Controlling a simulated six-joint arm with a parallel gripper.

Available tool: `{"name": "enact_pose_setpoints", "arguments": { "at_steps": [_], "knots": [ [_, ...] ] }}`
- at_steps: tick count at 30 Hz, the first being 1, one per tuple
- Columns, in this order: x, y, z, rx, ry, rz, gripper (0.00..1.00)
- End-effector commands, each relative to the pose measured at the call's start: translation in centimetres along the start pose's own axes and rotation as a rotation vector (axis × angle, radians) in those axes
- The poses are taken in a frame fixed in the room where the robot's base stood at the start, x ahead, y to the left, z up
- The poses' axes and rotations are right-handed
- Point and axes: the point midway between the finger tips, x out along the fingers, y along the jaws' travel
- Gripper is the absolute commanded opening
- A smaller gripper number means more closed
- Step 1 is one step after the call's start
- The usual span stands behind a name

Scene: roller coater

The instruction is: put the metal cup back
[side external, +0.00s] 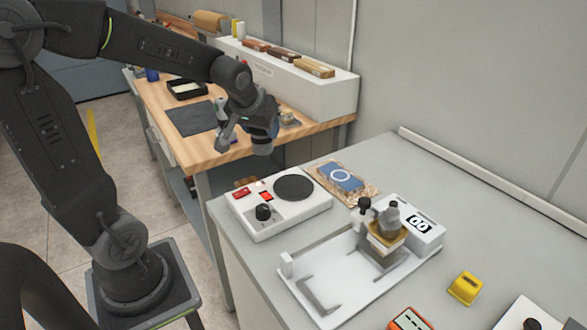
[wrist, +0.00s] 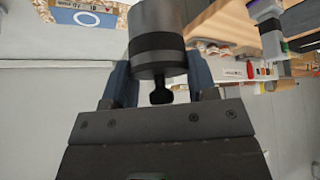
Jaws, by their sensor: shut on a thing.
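My gripper (side external: 250,128) is raised above the gap between the wooden bench and the grey table, near the hot plate. It is shut on the metal cup (side external: 262,148), which shows as a small grey cylinder below the fingers. In the wrist view the metal cup (wrist: 157,20) is a silver cylinder with a dark band, held between the blue fingers of my gripper (wrist: 160,85). A small black knob shows at its near end. The cup touches no surface that I can see. Its inside is hidden.
A white hot plate (side external: 260,220) with a dark disc stands at the grey table's corner. Beside it a speckled board (side external: 365,190) carries a blue piece. The roller coater (side external: 330,275), a yellow block (side external: 466,287) and an orange device (side external: 409,320) stand nearer. The wooden bench (side external: 205,150) is behind.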

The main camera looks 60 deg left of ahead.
Motion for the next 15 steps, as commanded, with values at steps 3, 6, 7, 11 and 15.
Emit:
{"name": "enact_pose_setpoints", "arguments": {
  "at_steps": [3,6,7,11,15],
  "knots": [
    [1.4,2.8,0.7,0.009,-0.002,0.004,0.18],
    [2.6,4.8,1.2,0.010,-0.002,0.003,0.18],
    [2.9,5.3,1.3,0.011,-0.002,0.003,0.18],
    [3.8,6.9,1.7,0.005,0.000,0.002,0.18],
    [4.3,7.6,1.9,0.000,0.002,0.001,0.18]
  ]
}}
